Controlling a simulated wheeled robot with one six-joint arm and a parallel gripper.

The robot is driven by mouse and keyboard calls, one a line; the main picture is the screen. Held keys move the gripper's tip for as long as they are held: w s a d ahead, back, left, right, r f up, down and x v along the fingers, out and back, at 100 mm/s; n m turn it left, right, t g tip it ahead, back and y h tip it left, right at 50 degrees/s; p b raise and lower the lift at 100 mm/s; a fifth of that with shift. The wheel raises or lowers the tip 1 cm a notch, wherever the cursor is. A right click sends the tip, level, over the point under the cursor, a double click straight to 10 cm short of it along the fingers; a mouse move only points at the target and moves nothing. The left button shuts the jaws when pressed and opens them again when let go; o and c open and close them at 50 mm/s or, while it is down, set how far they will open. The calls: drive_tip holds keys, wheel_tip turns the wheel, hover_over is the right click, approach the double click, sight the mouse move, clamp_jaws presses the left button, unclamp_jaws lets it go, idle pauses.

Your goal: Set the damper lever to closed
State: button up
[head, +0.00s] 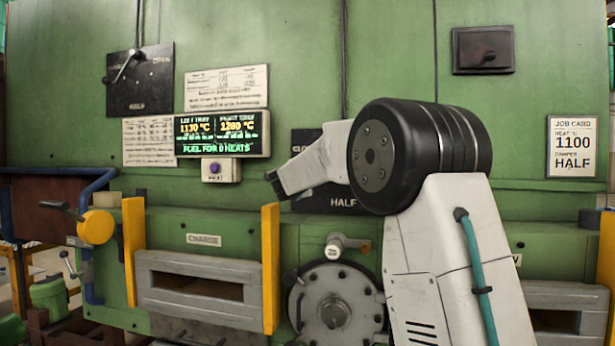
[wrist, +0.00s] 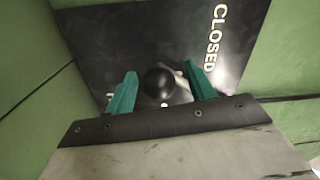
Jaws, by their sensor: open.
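A black lever plate (wrist: 120,30) fills the upper wrist view, with CLOSED printed at its right. The same plate (head: 307,138) is mostly hidden by my arm in the head view, where part of CLOSED and HALF show. A round black lever knob (wrist: 160,84) stands between the two teal fingers of my gripper (wrist: 159,76). The fingers are open, one on each side of the knob; I cannot tell whether they touch it. My gripper (head: 273,181) reaches the plate from the right in the head view. The lever's exact setting is hidden.
Another lever plate (head: 140,90) with OPEN and HALF is at upper left, its knob at the left. A display (head: 222,134) reads fuel for 0 heats. A job card (head: 572,146) reads 1100 and HALF. Yellow posts (head: 270,268) stand out below my gripper.

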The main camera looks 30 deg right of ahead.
drive_tip(key=v, duration=0.7)
drive_tip(key=shift+a, duration=0.2)
drive_tip(key=shift+s, duration=0.1)
drive_tip(key=s+a+f+n+t+y, duration=0.1)
drive_tip(key=s+a+f+n+y, duration=0.3)
drive_tip(key=s+a+n+y, duration=0.45)
drive_tip(key=s+a+f+n+y, duration=0.4)
drive_tip(key=a+n, duration=0.4)
drive_tip(key=a, duration=0.4)
drive_tip(key=s+a+f+n+g+y, duration=0.25)
drive_tip(key=s+f, duration=0.25)
drive_tip(key=s, duration=0.3)
drive_tip(key=s+a+f+n+g+y, duration=0.1)
drive_tip(key=s+a+f+n+g, duration=0.15)
drive_tip(key=s+f, duration=0.35)
drive_tip(key=s+d+f+n+g+h, duration=0.1)
drive_tip(key=s+f+n+g, duration=0.1)
drive_tip(key=s, duration=0.8)
drive_tip(key=s+d+f+n+g+h, duration=0.1)
drive_tip(key=s+f+g, duration=0.4)
drive_tip(key=s, duration=0.5)
drive_tip(key=shift+d+f+n+h, duration=0.3)
drive_tip(key=shift+d+f+n, duration=0.15)
drive_tip(key=shift+d+f, duration=0.4)
drive_tip(key=shift+a, duration=0.15)
